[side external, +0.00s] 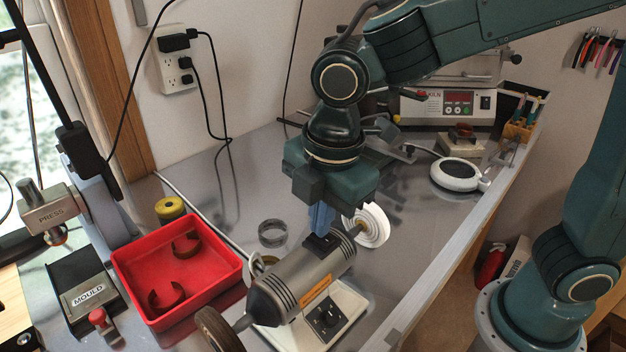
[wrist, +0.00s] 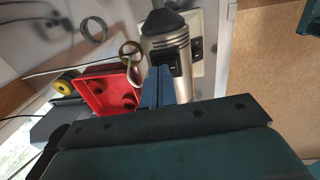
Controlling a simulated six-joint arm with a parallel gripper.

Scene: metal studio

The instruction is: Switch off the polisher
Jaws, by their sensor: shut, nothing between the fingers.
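The polisher (side external: 312,277) stands on the metal bench, a grey motor with a black end, a white buffing wheel (side external: 372,225) and a brown wheel (side external: 218,330). Its grey body also shows in the wrist view (wrist: 165,44). A black switch box (side external: 318,243) sits on top of the motor; it is in the wrist view too (wrist: 172,62). My gripper (side external: 319,230) points down with its blue fingers shut and empty, tips at the switch box. In the wrist view the fingers (wrist: 161,70) overlap its edge. Contact and the switch position cannot be told.
A red tray (side external: 207,303) with curved brown pieces stands left of the polisher. A metal ring (side external: 272,233) lies behind it. The mould block (side external: 86,290) and press (side external: 55,212) are at far left. A white round device (side external: 458,174) and a control box (side external: 450,104) are at the back right.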

